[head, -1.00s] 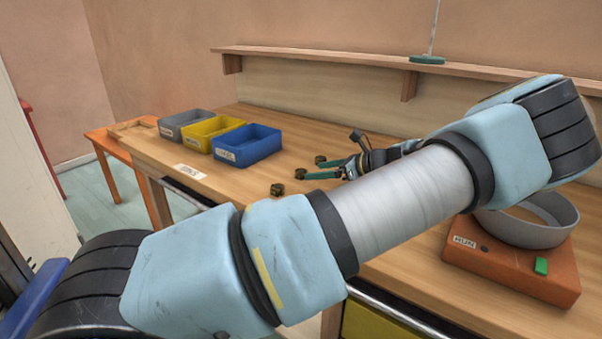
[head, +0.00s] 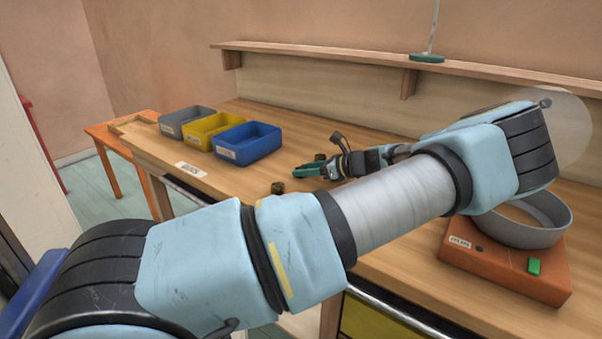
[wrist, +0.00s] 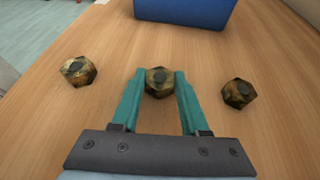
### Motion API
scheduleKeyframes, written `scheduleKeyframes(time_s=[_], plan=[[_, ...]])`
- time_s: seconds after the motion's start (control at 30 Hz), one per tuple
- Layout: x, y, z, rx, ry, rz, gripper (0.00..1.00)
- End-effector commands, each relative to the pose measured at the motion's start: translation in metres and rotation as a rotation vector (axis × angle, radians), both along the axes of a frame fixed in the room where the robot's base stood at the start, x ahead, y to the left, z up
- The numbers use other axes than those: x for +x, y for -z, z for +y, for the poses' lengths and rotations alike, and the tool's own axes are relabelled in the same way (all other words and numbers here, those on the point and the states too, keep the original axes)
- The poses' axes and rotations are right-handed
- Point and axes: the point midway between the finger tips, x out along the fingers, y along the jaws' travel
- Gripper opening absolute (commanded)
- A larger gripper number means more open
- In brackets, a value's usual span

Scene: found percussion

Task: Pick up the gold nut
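Three similar dull gold-brown nuts with dark centres lie on the wooden bench, and I cannot tell them apart by colour. In the wrist view the middle nut (wrist: 159,82) sits between the teal fingertips of my gripper (wrist: 159,79), with a finger against each side and no clear gap. The left nut (wrist: 78,71) and the right nut (wrist: 238,93) lie apart, outside the fingers. In the head view my gripper (head: 310,170) is low at the bench and hides the middle nut. One outer nut (head: 277,188) shows in front of it, another (head: 320,157) behind.
Blue (head: 247,152), yellow (head: 203,142) and grey (head: 171,130) bins stand beyond the nuts on the bench (head: 250,108). An orange box with a grey ring (head: 571,217) stands at the right. A shelf (head: 330,55) runs along the wall.

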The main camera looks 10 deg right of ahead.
Motion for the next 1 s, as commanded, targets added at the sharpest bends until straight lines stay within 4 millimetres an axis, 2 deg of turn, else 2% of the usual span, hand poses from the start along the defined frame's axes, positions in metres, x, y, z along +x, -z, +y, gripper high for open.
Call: scheduleKeyframes(time_s=[0.03,0.37,0.77,1.0], plan=[[0.0,0.0,0.0,0.0,0.0,0.0,0.38],[0.0,0.0,0.0,0.0,0.0,0.0,0.01],[0.0,-0.001,0.0,0.0,0.0,0.0,0.0],[0.0,-0.016,-0.001,-0.004,-0.002,-0.001,0.0]])
